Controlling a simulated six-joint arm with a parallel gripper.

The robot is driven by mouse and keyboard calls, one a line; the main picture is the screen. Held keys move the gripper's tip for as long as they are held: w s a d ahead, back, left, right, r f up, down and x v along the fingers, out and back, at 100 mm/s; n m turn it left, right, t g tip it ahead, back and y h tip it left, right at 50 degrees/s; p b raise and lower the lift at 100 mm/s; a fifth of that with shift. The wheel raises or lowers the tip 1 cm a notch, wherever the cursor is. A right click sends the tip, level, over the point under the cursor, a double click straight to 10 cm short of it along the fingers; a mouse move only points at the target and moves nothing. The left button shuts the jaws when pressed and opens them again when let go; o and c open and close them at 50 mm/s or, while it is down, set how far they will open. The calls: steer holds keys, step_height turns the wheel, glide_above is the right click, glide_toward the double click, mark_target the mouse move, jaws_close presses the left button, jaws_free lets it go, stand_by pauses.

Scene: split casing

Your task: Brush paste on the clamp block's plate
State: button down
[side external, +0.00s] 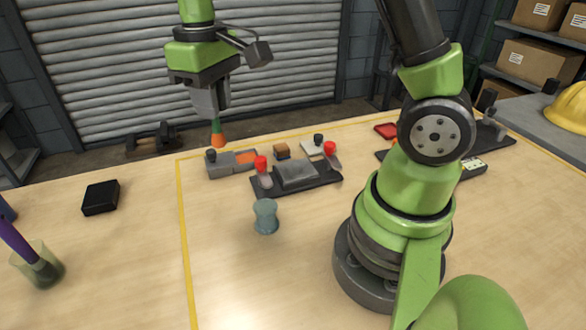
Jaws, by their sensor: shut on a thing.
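My gripper (212,108) points down over the back of the table, shut on a brush (218,139). Only the brush's lower part shows, flaring to an orange tip; its upper part is hidden between the fingers. Below the tip is a grey block (221,170) with a black knob at its left, which looks like the clamp block. An orange plate or patch (246,157) lies on its right part. The tip appears just above or behind the block; I cannot tell if it touches. I cannot tell whether the orange is paste.
A dark fixture (322,179) with a grey casing part (295,174) and red-topped clamps stands right of the block. A blue-grey spool-shaped piece (265,216) stands in front. A black box (100,197) and a cup (37,265) are left. The front middle is clear.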

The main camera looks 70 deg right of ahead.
steer(key=s+d+f, duration=0.2)
steer(key=d+f, duration=0.1)
steer(key=d, duration=0.5)
steer(key=s+d+f, duration=0.2)
steer(key=s+d, duration=0.1)
steer(key=d, duration=0.4)
steer(key=shift+d+f, duration=0.2)
steer(key=shift+f, duration=2.65)
steer(key=shift+f, duration=1)
steer(key=shift+a, duration=0.1)
